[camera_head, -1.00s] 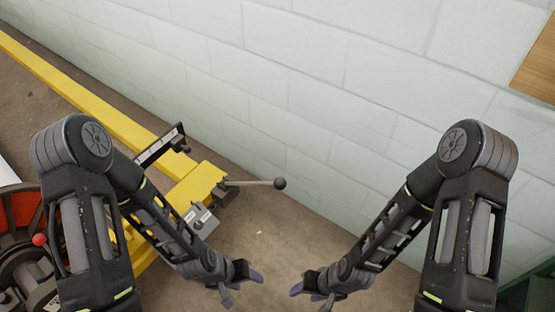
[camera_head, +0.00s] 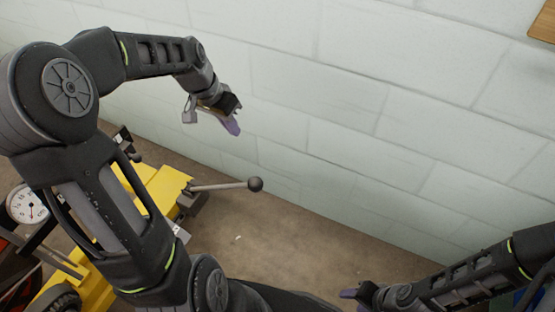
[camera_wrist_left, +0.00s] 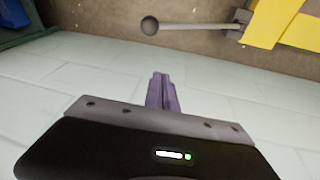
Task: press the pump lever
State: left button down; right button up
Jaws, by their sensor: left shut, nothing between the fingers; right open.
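The pump lever (camera_head: 222,186) is a thin grey rod with a dark ball knob (camera_head: 255,184), sticking out to the right from a yellow machine (camera_head: 158,187). In the left wrist view the lever (camera_wrist_left: 195,26) and its knob (camera_wrist_left: 149,26) show near the top edge. My left gripper (camera_head: 234,127) is shut and empty. It is raised in front of the wall, above the knob in the picture and apart from it. Its purple fingers (camera_wrist_left: 161,92) are together in the left wrist view. My right gripper (camera_head: 348,294) is open, low at the bottom edge, away from the lever.
A pale block wall (camera_head: 340,90) runs behind the machine. A round white gauge (camera_head: 27,204) stands at the left. A wooden panel (camera_head: 543,22) is at the top right corner. The brown floor (camera_head: 270,235) right of the machine looks clear.

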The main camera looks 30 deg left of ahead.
pick_arm(q)
jog(key=shift+s+d+f+m+g, duration=0.1)
jog(key=shift+s+d+m+g, duration=0.2)
jog(key=shift+s, duration=0.2)
jog(key=shift+s+d+m+g, duration=0.2)
jog(key=shift+s+d, duration=0.05)
jog(key=shift+s, duration=0.2)
jog(key=shift+f, duration=0.1)
jog(key=shift+s+d+b+x, duration=0.3)
jog(key=shift+b+x, duration=0.15)
jog(key=shift+x, duration=1.75)
jog(key=shift+s+d+b+x, duration=0.25)
jog(key=shift+b+x, duration=0.15)
jog(key=shift+x, duration=1.8)
jog(key=shift+s+d+b+x, duration=0.3)
jog(key=shift+b+x, duration=0.15)
jog(key=shift+x, duration=1.75)
